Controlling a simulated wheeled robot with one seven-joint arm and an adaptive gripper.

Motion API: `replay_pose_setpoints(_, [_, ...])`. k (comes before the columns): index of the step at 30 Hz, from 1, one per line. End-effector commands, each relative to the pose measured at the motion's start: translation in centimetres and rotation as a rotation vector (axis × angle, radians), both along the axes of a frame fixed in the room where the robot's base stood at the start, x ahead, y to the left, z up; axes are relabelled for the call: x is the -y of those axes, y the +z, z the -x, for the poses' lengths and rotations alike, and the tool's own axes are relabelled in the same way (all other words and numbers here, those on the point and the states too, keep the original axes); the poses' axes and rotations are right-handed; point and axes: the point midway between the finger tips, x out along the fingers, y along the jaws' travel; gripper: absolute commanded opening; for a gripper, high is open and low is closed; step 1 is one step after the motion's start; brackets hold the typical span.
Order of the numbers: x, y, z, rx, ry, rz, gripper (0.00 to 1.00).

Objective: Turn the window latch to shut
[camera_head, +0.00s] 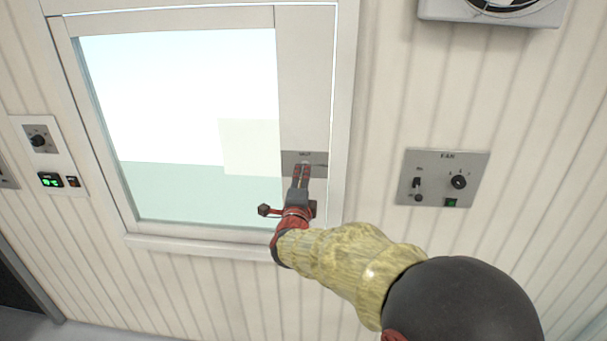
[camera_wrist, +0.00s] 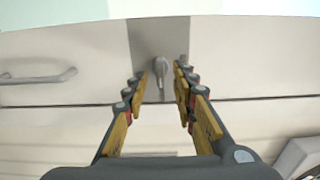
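The window latch is a small grey metal lever (camera_wrist: 161,70) on a grey plate (camera_wrist: 153,36) in the wrist view. It lies between my fingertips, its handle pointing toward my palm; I cannot tell whether either finger touches it. In the head view the latch plate (camera_head: 318,158) is on the right frame of the window (camera_head: 305,90), and my fingers hide most of the lever. My gripper (camera_head: 303,170) reaches up to that plate. In the wrist view my gripper (camera_wrist: 159,78) is open, with a gap on both sides of the lever.
A bar handle (camera_wrist: 40,77) is at the left in the wrist view. The fan panel (camera_head: 443,178) is right of the window, and a panel with a lit display (camera_head: 50,180) is left of it.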

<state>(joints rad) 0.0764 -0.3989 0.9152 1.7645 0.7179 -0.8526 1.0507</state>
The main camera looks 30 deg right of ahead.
Motion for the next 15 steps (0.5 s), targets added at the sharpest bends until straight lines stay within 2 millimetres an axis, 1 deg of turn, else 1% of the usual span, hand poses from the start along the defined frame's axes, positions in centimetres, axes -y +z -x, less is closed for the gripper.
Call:
replay_pose_setpoints(3, [0.8,0.0,-1.2,-0.002,-0.001,0.0,0.27])
replay_pose_setpoints(6, [1.2,0.0,-1.7,-0.001,0.0,0.0,0.27])
replay_pose_setpoints(15, [1.3,0.0,-2.0,-0.001,0.001,0.0,0.27])
